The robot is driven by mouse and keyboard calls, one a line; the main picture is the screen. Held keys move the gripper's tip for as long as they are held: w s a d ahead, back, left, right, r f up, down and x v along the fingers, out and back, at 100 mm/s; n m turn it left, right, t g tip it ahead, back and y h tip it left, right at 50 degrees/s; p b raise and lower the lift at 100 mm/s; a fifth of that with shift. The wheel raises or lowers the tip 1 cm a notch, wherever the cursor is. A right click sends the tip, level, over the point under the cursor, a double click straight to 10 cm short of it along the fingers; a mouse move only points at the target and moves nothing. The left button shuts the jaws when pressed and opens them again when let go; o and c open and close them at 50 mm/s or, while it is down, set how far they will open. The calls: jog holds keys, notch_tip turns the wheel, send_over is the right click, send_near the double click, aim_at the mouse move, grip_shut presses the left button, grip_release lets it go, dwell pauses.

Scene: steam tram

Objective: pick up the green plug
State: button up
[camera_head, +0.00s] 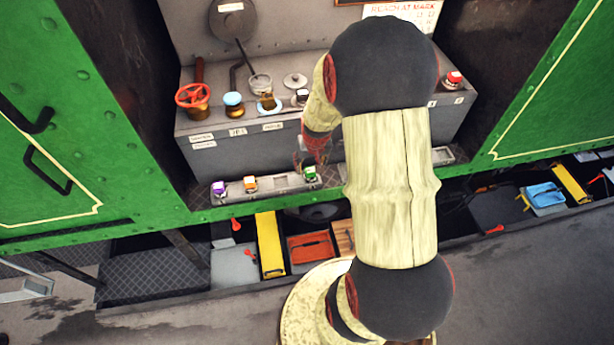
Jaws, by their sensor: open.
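The green plug (310,174) is a small block with a green and white top. It sits near the right end of the visible part of a narrow grey tray (285,185) along the front ledge. My gripper (311,162) points down right above the plug; its fingers are hard to make out, but it is open. I cannot tell whether the fingers reach around the plug. An orange plug (250,184) and a purple plug (218,188) sit to the left in the same tray. My arm hides the middle of the ledge.
Green panels (50,160) flank the opening. Below the ledge are a yellow bin (270,245) and a red-orange tray (311,247).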

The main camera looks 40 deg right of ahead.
aim_at(311, 170)
jog(key=x, duration=0.6)
jog(key=shift+s+d+b, duration=0.1)
jog(key=shift+s+b, duration=0.05)
jog(key=shift+b, duration=0.2)
jog(key=shift+r, duration=0.1)
jog(key=shift+c, duration=1.4)
grip_shut()
